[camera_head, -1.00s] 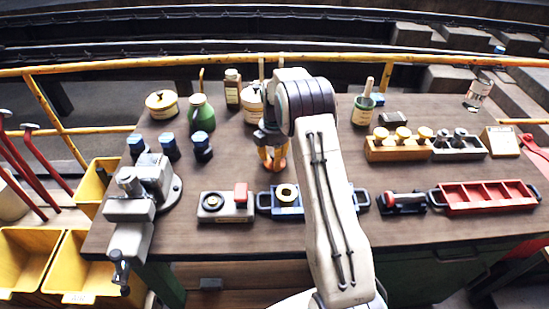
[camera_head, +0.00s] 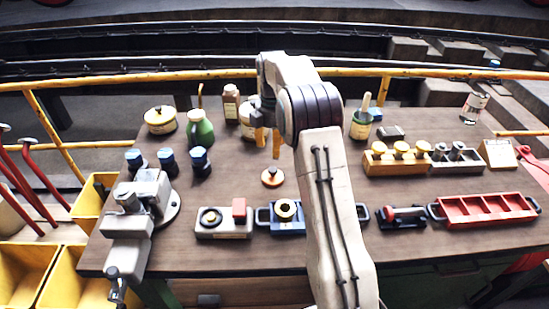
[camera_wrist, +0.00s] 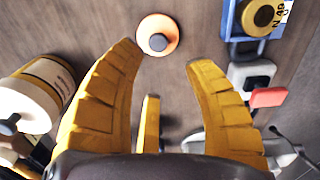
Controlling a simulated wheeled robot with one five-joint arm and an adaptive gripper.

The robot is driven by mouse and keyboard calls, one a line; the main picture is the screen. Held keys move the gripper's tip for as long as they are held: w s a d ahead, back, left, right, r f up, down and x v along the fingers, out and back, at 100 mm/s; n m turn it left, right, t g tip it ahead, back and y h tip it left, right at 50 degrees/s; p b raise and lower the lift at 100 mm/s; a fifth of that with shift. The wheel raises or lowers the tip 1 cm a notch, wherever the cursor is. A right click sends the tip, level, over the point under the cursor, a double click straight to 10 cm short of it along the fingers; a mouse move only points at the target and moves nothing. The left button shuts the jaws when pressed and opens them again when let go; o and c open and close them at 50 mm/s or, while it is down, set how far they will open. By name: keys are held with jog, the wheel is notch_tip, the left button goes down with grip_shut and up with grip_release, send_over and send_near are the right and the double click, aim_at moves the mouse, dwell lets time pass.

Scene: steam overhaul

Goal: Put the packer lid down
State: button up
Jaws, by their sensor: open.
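My gripper (camera_head: 268,140) is open and empty above and behind the lid. In the wrist view its yellow fingers (camera_wrist: 165,60) are spread wide, and the lid lies apart from them.
A blue tray with a brass ring (camera_head: 286,210) and a grey block with a red piece (camera_head: 222,218) stand in front of the lid. A cream pot (camera_head: 247,118) stands behind my gripper, and a green bottle (camera_head: 200,130) to its left. Bare wood surrounds the lid.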

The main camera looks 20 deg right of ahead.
jog(key=s+a+r+m+t, duration=0.1)
jog(key=s+a+r+m, duration=0.3)
jog(key=s+r, duration=0.25)
jog(key=s+a+r+m+t, duration=0.1)
jog(key=s+a+r+m, duration=0.2)
jog(key=s+r, duration=0.35)
jog(key=s+a+f+m, duration=0.1)
jog(key=s+m, duration=0.1)
jog(key=s, duration=0.4)
jog(key=s+a+f+m+t, duration=0.1)
jog(key=s+a+f+m, duration=0.1)
jog(key=s, duration=0.5)
jog(key=s+a+f+m+t, duration=0.1)
jog(key=s+f+m, duration=0.1)
jog(key=s+m, duration=0.2)
jog(key=shift+s+a, duration=0.25)
jog(key=shift+s, duration=1.2)
jog(key=shift+d, duration=0.1)
